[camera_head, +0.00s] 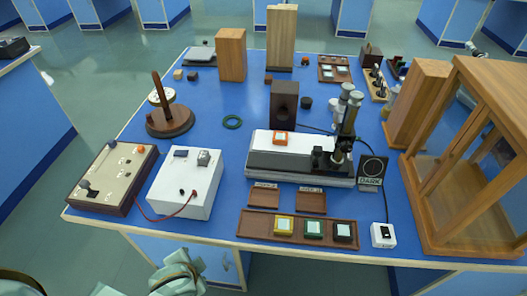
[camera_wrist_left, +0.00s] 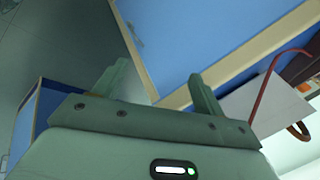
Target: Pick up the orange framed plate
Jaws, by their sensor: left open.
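The orange framed plate (camera_head: 281,138) lies on top of the white slab of the spectrometer bench (camera_head: 262,152), left of the upright metal optics. My left gripper shows in the left wrist view (camera_wrist_left: 158,85) with its two fingers apart and nothing between them. It is by the table's front edge, well to the front left of the plate. Pale green parts of my left arm (camera_head: 178,276) show at the bottom of the head view. My right gripper is in neither view.
A wooden tray (camera_head: 258,226) holds yellow (camera_head: 284,225), green (camera_head: 314,228) and black (camera_head: 343,231) framed plates. A white box (camera_head: 185,182) with a red cable stands front left. A wood-framed case (camera_head: 428,190) stands at right.

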